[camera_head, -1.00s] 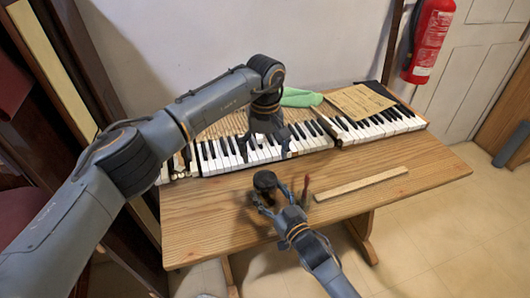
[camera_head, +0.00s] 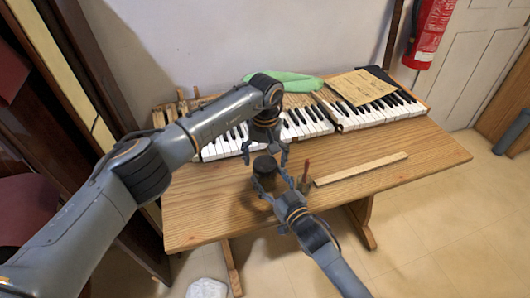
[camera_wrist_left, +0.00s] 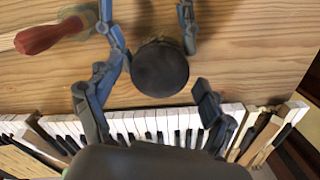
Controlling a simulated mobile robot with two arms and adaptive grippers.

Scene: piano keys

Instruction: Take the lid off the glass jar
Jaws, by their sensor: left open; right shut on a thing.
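The glass jar's dark round lid (camera_head: 265,164) shows on the wooden table, in front of the piano keys. In the left wrist view the lid (camera_wrist_left: 160,68) is seen from above and hides most of the jar's glass. My right gripper (camera_head: 276,183) is shut around the jar from the front. Its fingers also flank the jar at the top of the left wrist view (camera_wrist_left: 150,30). My left gripper (camera_head: 265,149) is open above and just behind the lid. In the left wrist view its fingers (camera_wrist_left: 152,98) are spread to either side, apart from the lid.
A flat wooden strip (camera_head: 360,169) lies farther right. Piano keys (camera_head: 310,122) line the back, with a green cloth (camera_head: 290,82) behind. The table's left front is clear.

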